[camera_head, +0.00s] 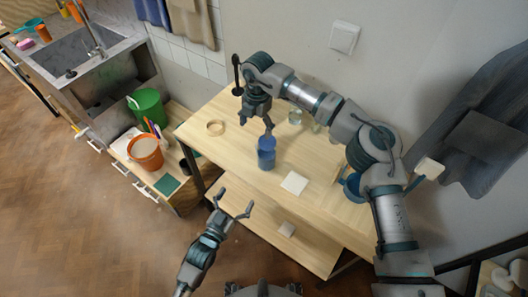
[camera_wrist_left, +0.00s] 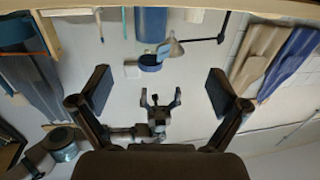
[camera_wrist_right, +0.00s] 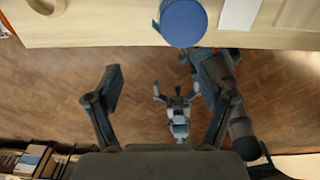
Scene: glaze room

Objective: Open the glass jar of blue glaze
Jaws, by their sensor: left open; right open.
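The blue glaze jar (camera_head: 267,153) stands upright on the wooden table (camera_head: 222,150), near its front edge. Its round blue top shows in the right wrist view (camera_wrist_right: 184,22) and looks in place. My right gripper (camera_head: 258,116) is open and empty, behind and above the jar; one finger looks close to its top, but I cannot tell if they touch. My left gripper (camera_head: 236,199) is open and empty in front of the table, left of and apart from the jar. The jar body appears at the top of the upside-down left wrist view (camera_wrist_left: 151,20).
A wooden ring (camera_head: 216,127) lies left on the table, a white tile (camera_head: 294,183) right of the jar. Clear glassware (camera_head: 295,117) stands behind, partly hidden by my right arm. Green (camera_head: 150,106) and orange (camera_head: 146,152) buckets stand left. A lower shelf (camera_head: 260,215) juts out below.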

